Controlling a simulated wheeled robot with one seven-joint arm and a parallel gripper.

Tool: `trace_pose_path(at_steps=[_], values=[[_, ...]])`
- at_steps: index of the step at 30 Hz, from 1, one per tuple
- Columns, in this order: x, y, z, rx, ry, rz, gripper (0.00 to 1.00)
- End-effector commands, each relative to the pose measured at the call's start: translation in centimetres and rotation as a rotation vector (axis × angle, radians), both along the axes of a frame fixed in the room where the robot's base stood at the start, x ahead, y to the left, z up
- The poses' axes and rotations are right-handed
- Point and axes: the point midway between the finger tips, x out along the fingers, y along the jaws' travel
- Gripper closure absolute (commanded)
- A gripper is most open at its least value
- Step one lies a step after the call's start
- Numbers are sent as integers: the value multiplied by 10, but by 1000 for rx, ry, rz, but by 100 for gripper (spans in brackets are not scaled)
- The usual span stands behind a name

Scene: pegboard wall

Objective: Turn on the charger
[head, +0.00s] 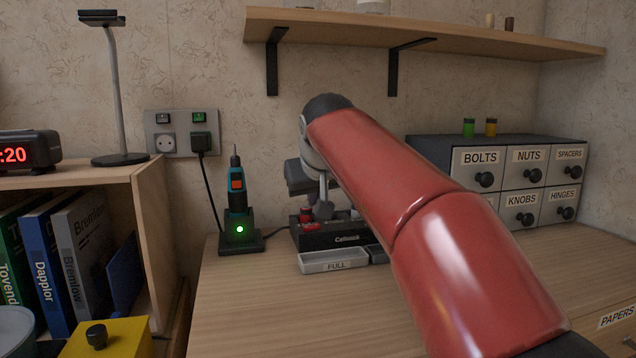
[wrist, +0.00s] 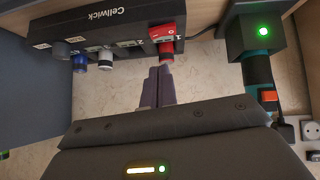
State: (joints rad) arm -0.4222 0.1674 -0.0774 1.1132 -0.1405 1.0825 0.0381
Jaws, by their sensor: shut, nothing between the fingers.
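The charger is a dark box marked Cellwick (head: 345,238) on the bench; it shows upside down in the wrist view (wrist: 85,22). Red, white, blue and grey cylindrical pieces line its edge. My gripper (head: 324,208) is over the charger's left part in the head view, partly hidden by my arm. In the wrist view its fingers (wrist: 163,70) are together and empty, pointing at the red piece by the red block; I cannot tell whether they touch it.
A teal power tool (head: 238,195) stands in a dock with a green light (head: 240,243), left of the charger. A wall plate (head: 182,132) holds switches, one lit green, and a black plug. Labelled drawers (head: 505,172) stand right.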

Motion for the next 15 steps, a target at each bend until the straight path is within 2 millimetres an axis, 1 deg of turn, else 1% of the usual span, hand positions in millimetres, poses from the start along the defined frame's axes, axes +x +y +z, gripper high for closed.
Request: trace_pose_path(at_steps=[1,6,10,15], values=[[-2,-2,-12,-1,3,0,100],[-2,-4,-30,-1,2,0,100],[-1,-5,-35,0,0,0,100],[-1,-5,-36,0,0,0,100]])
